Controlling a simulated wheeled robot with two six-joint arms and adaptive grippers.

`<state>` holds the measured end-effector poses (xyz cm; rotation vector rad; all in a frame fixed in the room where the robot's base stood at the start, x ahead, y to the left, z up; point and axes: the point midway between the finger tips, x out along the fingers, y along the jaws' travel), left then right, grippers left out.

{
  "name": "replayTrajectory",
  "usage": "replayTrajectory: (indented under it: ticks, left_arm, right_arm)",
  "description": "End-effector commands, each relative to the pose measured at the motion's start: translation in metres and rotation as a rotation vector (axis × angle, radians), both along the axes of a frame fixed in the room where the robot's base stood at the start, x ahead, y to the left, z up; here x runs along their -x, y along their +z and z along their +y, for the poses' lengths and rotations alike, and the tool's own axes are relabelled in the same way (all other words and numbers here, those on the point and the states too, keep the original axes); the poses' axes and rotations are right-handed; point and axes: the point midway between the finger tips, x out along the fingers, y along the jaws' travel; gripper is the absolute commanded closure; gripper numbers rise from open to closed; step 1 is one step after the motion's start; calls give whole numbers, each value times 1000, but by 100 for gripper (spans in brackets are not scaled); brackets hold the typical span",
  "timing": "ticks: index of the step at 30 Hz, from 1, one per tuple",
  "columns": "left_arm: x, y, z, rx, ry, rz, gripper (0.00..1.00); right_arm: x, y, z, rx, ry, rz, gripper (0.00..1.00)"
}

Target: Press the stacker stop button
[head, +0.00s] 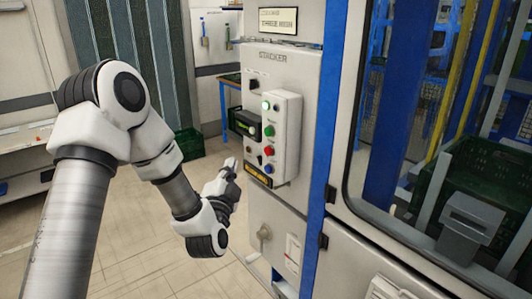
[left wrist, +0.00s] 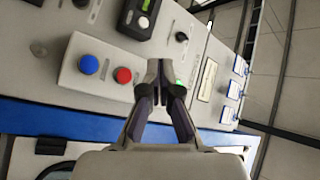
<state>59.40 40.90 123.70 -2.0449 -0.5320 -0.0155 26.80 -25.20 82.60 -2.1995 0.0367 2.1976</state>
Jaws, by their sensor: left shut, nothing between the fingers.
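The stacker panel (head: 285,60) is a light grey cabinet face with a white button box (head: 287,150) on it. The box has a lit lamp at its top, a green button (head: 269,131), a red button (head: 267,152) and a blue button (head: 268,169). My left gripper (head: 232,164) is shut and empty, to the left of the box in the head view. In the left wrist view its fingertips (left wrist: 161,72) appear just right of the red button (left wrist: 123,75) and overlap the box, hiding part of it. The blue button (left wrist: 89,64) lies farther left. I cannot judge the fingertips' distance to the box.
A blue post (head: 322,150) and a windowed enclosure with a dark green crate (head: 485,190) stand to the right. Open tiled floor (head: 150,265) lies left of the cabinet.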

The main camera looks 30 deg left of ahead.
Motion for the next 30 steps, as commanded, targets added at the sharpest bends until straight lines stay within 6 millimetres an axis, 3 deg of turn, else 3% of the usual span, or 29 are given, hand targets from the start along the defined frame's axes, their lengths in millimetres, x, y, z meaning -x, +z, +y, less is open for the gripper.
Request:
replayTrajectory:
  ticks: [15, 30]
  left_arm:
    - [-64, -1, -28, -2, -1, 0, 100]
    - [-71, 0, -30, 1, -1, -1, 100]
  right_arm:
    - [0, -10, 0, 0, 0, 0, 100]
    - [0, -10, 0, 0, 0, 0, 100]
